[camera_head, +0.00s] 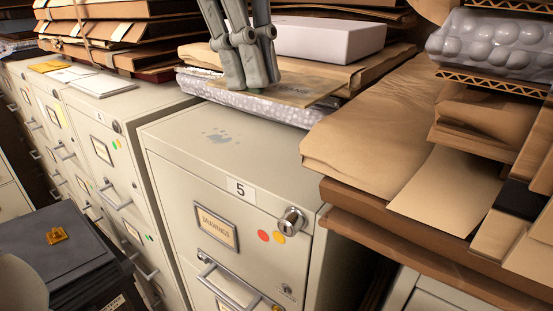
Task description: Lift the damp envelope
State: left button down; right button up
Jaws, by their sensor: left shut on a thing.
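A flat tan envelope (308,91) with a darker patch is at the back of the cabinet marked 5 (170,130), above a bubble-wrapped packet (222,97). My left gripper (246,89) comes down from the top of the view, with its fingers shut on the envelope's left part. The fingers hide part of that edge. I cannot tell whether the envelope touches the packet below it. A grey smudged patch (221,136) marks the bare cabinet top in front. My right gripper is not in view.
A white box (330,38) on brown folders stands close behind the envelope. Large brown envelopes (375,125) and cartons crowd the right. Tied folders (120,32) are stacked at the back left. The front of the cabinet top is clear. A keyed lock (291,220) sticks out in front.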

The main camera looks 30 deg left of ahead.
pick_arm(q)
jog(key=shift+d+r, duration=0.1)
jog(key=shift+r, duration=0.1)
jog(key=shift+r, duration=2.95)
jog(key=shift+f, duration=0.15)
